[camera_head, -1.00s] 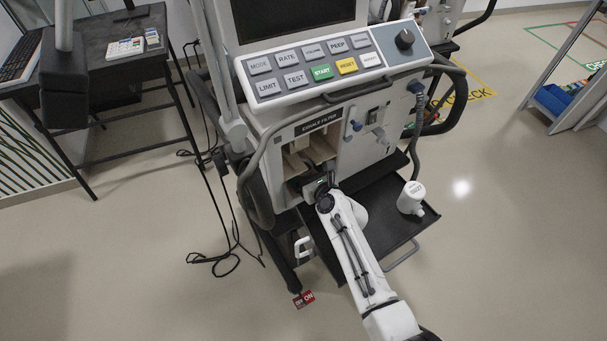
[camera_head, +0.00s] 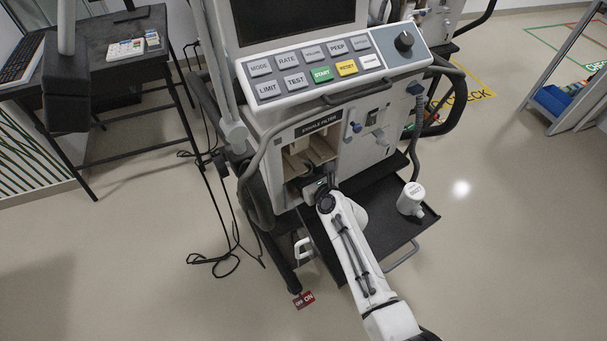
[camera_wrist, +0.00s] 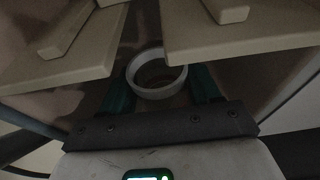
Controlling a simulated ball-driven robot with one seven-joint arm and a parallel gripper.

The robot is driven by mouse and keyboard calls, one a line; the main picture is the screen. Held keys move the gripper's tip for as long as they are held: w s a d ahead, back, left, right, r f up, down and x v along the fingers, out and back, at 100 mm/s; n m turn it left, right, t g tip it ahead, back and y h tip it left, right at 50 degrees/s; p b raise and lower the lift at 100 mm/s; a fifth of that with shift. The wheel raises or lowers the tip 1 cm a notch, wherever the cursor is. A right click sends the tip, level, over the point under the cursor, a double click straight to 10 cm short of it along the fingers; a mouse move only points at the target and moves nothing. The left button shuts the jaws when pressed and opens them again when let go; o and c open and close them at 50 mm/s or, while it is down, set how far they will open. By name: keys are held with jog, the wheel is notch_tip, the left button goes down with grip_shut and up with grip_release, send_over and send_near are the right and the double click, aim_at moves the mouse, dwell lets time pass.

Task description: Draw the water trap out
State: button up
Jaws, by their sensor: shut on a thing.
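The ventilator (camera_head: 340,120) has an open compartment (camera_head: 322,150) under its exhale filter label. My gripper (camera_head: 313,186) is at the compartment's lower edge, at the end of my white arm. In the wrist view its two green fingers (camera_wrist: 160,88) stand on either side of a pale round ring (camera_wrist: 148,88), which I take to be the water trap. The gripper is shut on it. The trap's lower part is hidden behind the gripper's dark front bar. In the head view I cannot make the trap out clearly.
Beige panels (camera_wrist: 240,42) hang close above the fingers on both sides. Below the compartment is a black shelf (camera_head: 375,215) with a white labelled canister (camera_head: 411,198) at its right. A hose (camera_head: 416,130) hangs on the right side. Cables (camera_head: 225,255) lie on the floor at left.

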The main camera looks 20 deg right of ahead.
aim_at(308, 177)
jog(key=shift+c, duration=1.4)
jog(key=shift+r+p, duration=0.5)
jog(key=shift+p, duration=0.15)
jog(key=shift+s+d+p, duration=0.2)
jog(key=shift+s+p, duration=0.15)
jog(key=shift+s, duration=0.5)
jog(key=shift+s+d+p, duration=0.2)
jog(key=shift+s+p, duration=0.2)
jog(key=shift+s, duration=0.5)
jog(key=shift+s+d+p, duration=0.2)
jog(key=shift+s+p, duration=0.15)
jog(key=shift+s, duration=0.5)
jog(key=s+d+p, duration=0.1)
jog(key=s, duration=0.6)
jog(key=shift+s+d, duration=0.25)
